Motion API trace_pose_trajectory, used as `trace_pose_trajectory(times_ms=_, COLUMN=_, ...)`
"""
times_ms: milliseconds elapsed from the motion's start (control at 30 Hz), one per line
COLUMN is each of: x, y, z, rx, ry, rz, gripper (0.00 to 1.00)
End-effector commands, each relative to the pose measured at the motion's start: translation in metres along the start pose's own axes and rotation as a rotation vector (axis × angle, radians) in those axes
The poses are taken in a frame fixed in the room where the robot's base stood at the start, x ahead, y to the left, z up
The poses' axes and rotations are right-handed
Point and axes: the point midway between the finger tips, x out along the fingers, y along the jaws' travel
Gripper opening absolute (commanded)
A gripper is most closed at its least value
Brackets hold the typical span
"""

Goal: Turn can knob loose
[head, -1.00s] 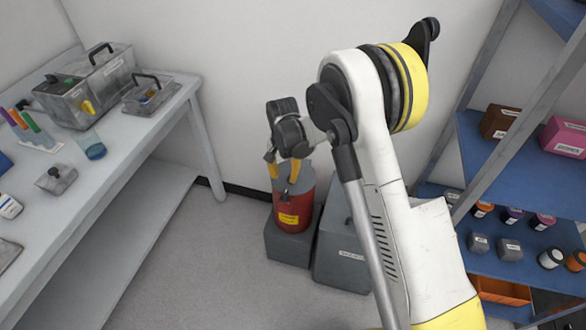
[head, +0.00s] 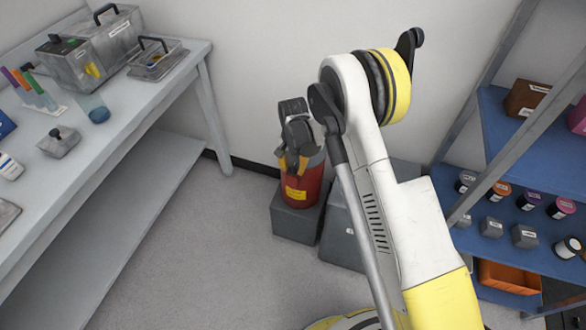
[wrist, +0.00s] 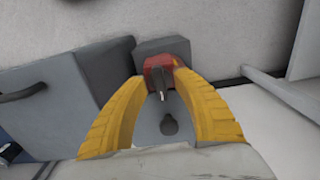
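A red can (head: 303,187) with a yellow label stands upright on a grey block in the head view. My gripper (head: 292,163) is at the can's upper part, its yellow fingers pointing down and hiding much of the grey top. In the wrist view the yellow fingers of my gripper (wrist: 161,78) are spread apart. Red of the can (wrist: 160,64) shows just beyond the tips, with a thin dark upright piece between them. A dark rounded knob-like shape (wrist: 169,127) lies nearer, over a grey surface. I cannot tell whether a finger touches the can.
The grey block (head: 292,223) stands by the wall, with a larger grey box (head: 340,235) right of it. A white bench (head: 150,105) with cases and tools is left. A blue-shelved rack (head: 500,235) with small jars is right. Floor between is clear.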

Motion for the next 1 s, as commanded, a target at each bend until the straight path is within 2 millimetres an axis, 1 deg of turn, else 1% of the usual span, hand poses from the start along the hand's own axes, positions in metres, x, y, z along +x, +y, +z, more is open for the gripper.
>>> trace_pose_trajectory(times_ms=133, x=-0.0006, y=0.0000, z=0.0000, rx=0.000, ry=0.000, rz=0.000, gripper=0.34)
trace_pose_trajectory(times_ms=167, x=-0.0006, y=0.0000, z=0.0000, rx=0.000, ry=0.000, rz=0.000, gripper=0.30)
trace_pose_trajectory(times_ms=200, x=-0.0007, y=0.0000, z=0.0000, rx=0.000, ry=0.000, rz=0.000, gripper=0.18)
trace_pose_trajectory(times_ms=267, x=-0.0007, y=0.0000, z=0.0000, rx=0.000, ry=0.000, rz=0.000, gripper=0.00)
trace_pose_trajectory(times_ms=667, x=-0.0005, y=0.0001, z=0.0000, rx=-0.032, ry=0.000, rz=0.000, gripper=0.00)
trace_pose_trajectory(times_ms=833, x=-0.0005, y=0.0000, z=0.0000, rx=-0.111, ry=0.000, rz=0.000, gripper=0.00)
trace_pose_trajectory(times_ms=1000, x=-0.0005, y=0.0000, z=0.0000, rx=-0.242, ry=0.000, rz=0.000, gripper=0.00)
